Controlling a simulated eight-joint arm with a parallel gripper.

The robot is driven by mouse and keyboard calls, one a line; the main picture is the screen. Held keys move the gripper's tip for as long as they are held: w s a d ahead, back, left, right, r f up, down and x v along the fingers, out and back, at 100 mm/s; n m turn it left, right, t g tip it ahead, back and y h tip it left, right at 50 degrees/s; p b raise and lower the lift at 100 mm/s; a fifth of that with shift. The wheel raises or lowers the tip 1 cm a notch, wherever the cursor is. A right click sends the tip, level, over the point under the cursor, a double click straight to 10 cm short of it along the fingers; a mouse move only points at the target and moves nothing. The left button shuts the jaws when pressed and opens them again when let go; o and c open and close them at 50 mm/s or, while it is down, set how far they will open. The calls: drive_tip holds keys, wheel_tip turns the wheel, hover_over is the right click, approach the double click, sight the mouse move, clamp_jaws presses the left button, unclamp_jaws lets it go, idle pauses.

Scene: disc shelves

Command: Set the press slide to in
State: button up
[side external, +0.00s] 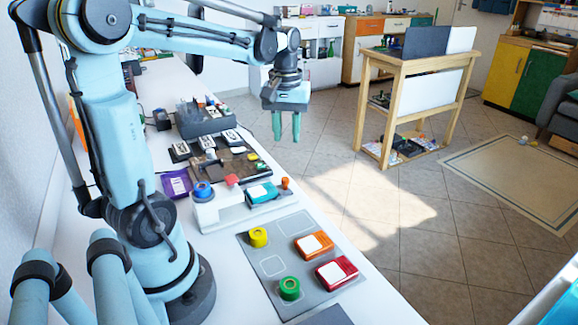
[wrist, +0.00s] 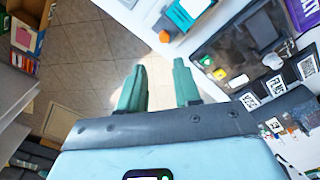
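My gripper (side external: 286,137) hangs in the air with its two green fingers pointing down, apart and empty. It is beyond the bench edge, above the floor in the picture. In the wrist view its fingers (wrist: 160,68) also stand apart with nothing between them. A white press-like unit (side external: 208,212) stands on the bench, with a blue round top (side external: 202,190), a teal block (side external: 262,193) and an orange knob (side external: 285,183) at its right end. The wrist view shows the orange knob (wrist: 165,37) and teal block (wrist: 194,8). I cannot tell which part is the slide.
A grey mat (side external: 272,291) holds yellow and green round pieces and orange and red blocks. A dark tray (side external: 238,163) with small parts and a purple item (side external: 177,184) lie behind the unit. A wooden stand (side external: 398,75) is apart on the floor.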

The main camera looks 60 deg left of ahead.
sight(285, 178)
drive_tip(key=f, duration=0.8)
drive_tip(key=a+f, duration=0.1)
drive_tip(key=f, duration=0.3)
drive_tip(key=shift+f, duration=0.1)
clamp_jaws()
drive_tip(key=shift+s, duration=0.1)
